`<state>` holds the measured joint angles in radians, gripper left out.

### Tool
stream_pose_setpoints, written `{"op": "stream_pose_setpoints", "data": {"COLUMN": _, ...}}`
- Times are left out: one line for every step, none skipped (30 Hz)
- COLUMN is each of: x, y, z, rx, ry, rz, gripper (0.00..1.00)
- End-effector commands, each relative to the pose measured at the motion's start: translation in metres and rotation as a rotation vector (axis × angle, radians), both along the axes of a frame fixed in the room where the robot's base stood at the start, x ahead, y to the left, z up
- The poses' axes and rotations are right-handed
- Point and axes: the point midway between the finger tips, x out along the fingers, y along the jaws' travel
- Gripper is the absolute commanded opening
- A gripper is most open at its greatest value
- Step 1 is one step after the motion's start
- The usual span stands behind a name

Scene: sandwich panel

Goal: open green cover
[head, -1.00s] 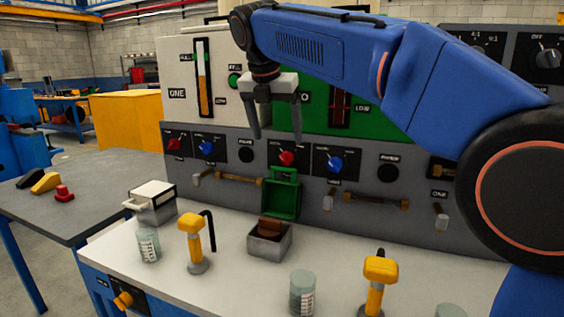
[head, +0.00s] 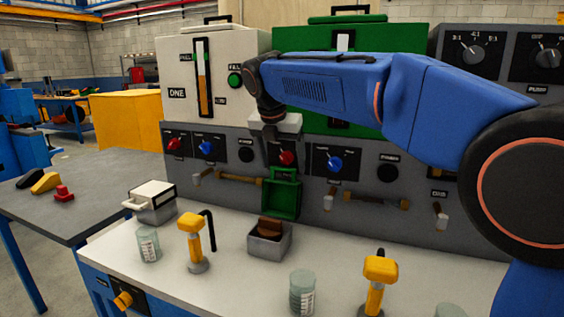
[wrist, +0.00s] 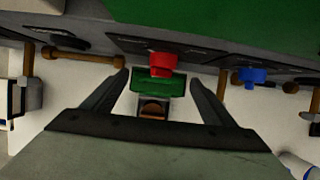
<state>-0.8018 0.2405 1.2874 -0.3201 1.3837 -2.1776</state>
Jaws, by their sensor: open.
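A tall green cover (head: 395,50) with a black handle on top stands on the back panel, partly hidden behind my arm. Its green face also fills the top of the wrist view (wrist: 220,20). A smaller green open frame (head: 282,195) sits low on the panel front, below a red knob; it also shows in the wrist view (wrist: 150,78). My gripper (head: 282,145) is open and empty, pointing down in front of the panel above the small green frame. In the wrist view its fingers (wrist: 160,84) lie either side of that frame in the picture; no contact shows.
A metal box with brown contents (head: 268,240) stands below the small green frame. Red (head: 287,158) and blue (head: 336,163) knobs and wooden-handled bars (head: 375,200) line the panel. Yellow-topped posts (head: 190,225) and jars (head: 302,292) stand on the bench.

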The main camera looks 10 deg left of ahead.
Motion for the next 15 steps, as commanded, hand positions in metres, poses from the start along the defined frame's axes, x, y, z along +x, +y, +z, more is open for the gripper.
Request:
{"op": "stream_pose_setpoints", "data": {"x": 0.0, "y": 0.0, "z": 0.0, "rx": 0.0, "ry": 0.0, "rz": 0.0, "gripper": 0.79}}
{"op": "stream_pose_setpoints", "data": {"x": 0.0, "y": 0.0, "z": 0.0001, "rx": 0.0, "ry": 0.0, "rz": 0.0, "gripper": 0.74}}
{"op": "stream_pose_setpoints", "data": {"x": 0.0, "y": 0.0, "z": 0.0001, "rx": 0.0, "ry": 0.0, "rz": 0.0, "gripper": 0.65}}
{"op": "stream_pose_setpoints", "data": {"x": 0.0, "y": 0.0, "z": 0.0001, "rx": 0.0, "ry": 0.0, "rz": 0.0, "gripper": 0.57}}
{"op": "stream_pose_setpoints", "data": {"x": 0.0, "y": 0.0, "z": 0.0001, "rx": 0.0, "ry": 0.0, "rz": 0.0, "gripper": 0.5}}
{"op": "stream_pose_setpoints", "data": {"x": 0.0, "y": 0.0, "z": 0.0001, "rx": 0.0, "ry": 0.0, "rz": 0.0, "gripper": 0.41}}
{"op": "stream_pose_setpoints", "data": {"x": -0.0001, "y": -0.0001, "z": 0.0001, "rx": 0.0, "ry": 0.0, "rz": 0.0, "gripper": 0.34}}
{"op": "stream_pose_setpoints", "data": {"x": -0.0001, "y": -0.0001, "z": 0.0002, "rx": 0.0, "ry": 0.0, "rz": 0.0, "gripper": 0.26}}
{"op": "stream_pose_setpoints", "data": {"x": -0.0001, "y": -0.0001, "z": 0.0002, "rx": 0.0, "ry": 0.0, "rz": 0.0, "gripper": 0.2}}
{"op": "stream_pose_setpoints", "data": {"x": -0.0002, "y": 0.0, "z": 0.0002, "rx": 0.0, "ry": 0.0, "rz": 0.0, "gripper": 0.2}}
{"op": "stream_pose_setpoints", "data": {"x": -0.0008, "y": 0.0001, "z": 0.0004, "rx": 0.0, "ry": -0.003, "rz": 0.0, "gripper": 0.2}}
{"op": "stream_pose_setpoints", "data": {"x": -0.0023, "y": 0.0003, "z": 0.0008, "rx": -0.001, "ry": -0.009, "rz": 0.0, "gripper": 0.2}}
{"op": "stream_pose_setpoints", "data": {"x": -0.0042, "y": 0.0005, "z": 0.001, "rx": -0.002, "ry": -0.018, "rz": 0.0, "gripper": 0.2}}
{"op": "stream_pose_setpoints", "data": {"x": -0.0063, "y": 0.0006, "z": 0.0011, "rx": -0.006, "ry": -0.028, "rz": -0.001, "gripper": 0.2}}
{"op": "stream_pose_setpoints", "data": {"x": -0.0099, "y": 0.0014, "z": 0.0013, "rx": -0.009, "ry": -0.045, "rz": 0.001, "gripper": 0.2}}
